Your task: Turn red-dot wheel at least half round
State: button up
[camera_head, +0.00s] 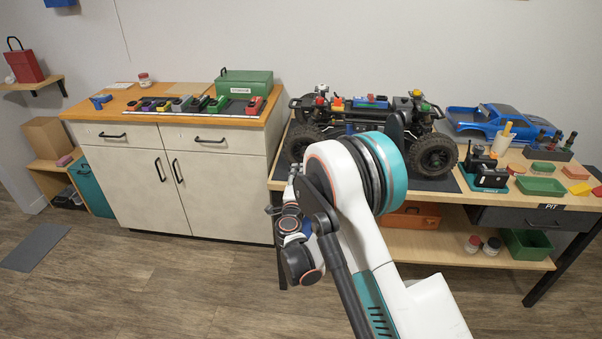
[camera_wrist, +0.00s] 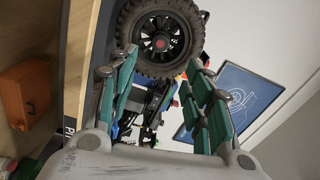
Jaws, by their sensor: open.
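The RC crawler (camera_head: 365,112) stands on a dark mat on the workbench, with dark knobby wheels. Its near right wheel (camera_head: 433,155) and near left wheel (camera_head: 300,142) show in the head view. In the wrist view, a black-spoked wheel (camera_wrist: 157,40) with small reddish marks at its hub lies just beyond the fingertips. I cannot tell surely which wheel it is, or whether a red dot is on it. My gripper (camera_wrist: 162,62) is open and empty, its teal fingers spread either side below the wheel. In the head view my arm hides part of the crawler.
A wooden-topped cabinet (camera_head: 170,90) stands left, with a green toolbox (camera_head: 245,83) on it. A blue body shell (camera_head: 490,120), a black-and-teal device (camera_head: 484,168) and green trays (camera_head: 541,186) are on the bench's right. An orange box (camera_head: 410,217) is on the lower shelf.

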jog(key=shift+s, duration=0.1)
jog(key=w+n, duration=1.2)
jog(key=n, duration=0.1)
jog(key=shift+d, duration=0.2)
dwell(0.7)
jog(key=shift+r, duration=0.1)
grip_shut()
